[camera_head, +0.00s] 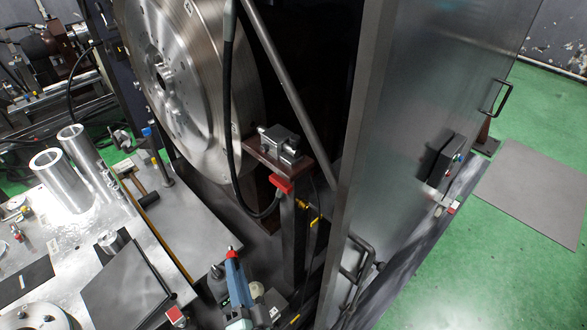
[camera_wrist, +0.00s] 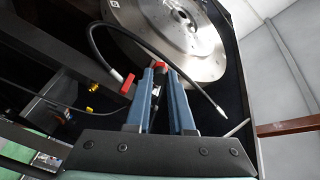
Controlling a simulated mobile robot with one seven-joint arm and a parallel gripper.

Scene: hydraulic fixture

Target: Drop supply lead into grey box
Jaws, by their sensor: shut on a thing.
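My gripper (camera_head: 231,254) is low in the middle of the head view, its blue fingers pointing up. In the wrist view the fingers (camera_wrist: 161,70) are closed on a small red-ended piece (camera_wrist: 160,65). I take this to be the supply lead; most of it is hidden between the fingers. Its red end also shows above the fingertips in the head view (camera_head: 229,248). A dark grey flat-sided thing (camera_head: 125,285) stands on the bench left of my gripper. I cannot tell if it is the grey box.
A black hose (camera_head: 228,95) curves past the large metal disc (camera_head: 190,80) to a red fitting (camera_head: 282,185). A grey metal block (camera_head: 280,145) sits on a bracket. A tall metal panel (camera_head: 420,100) stands at right. Metal cylinders (camera_head: 60,180) stand on the bench.

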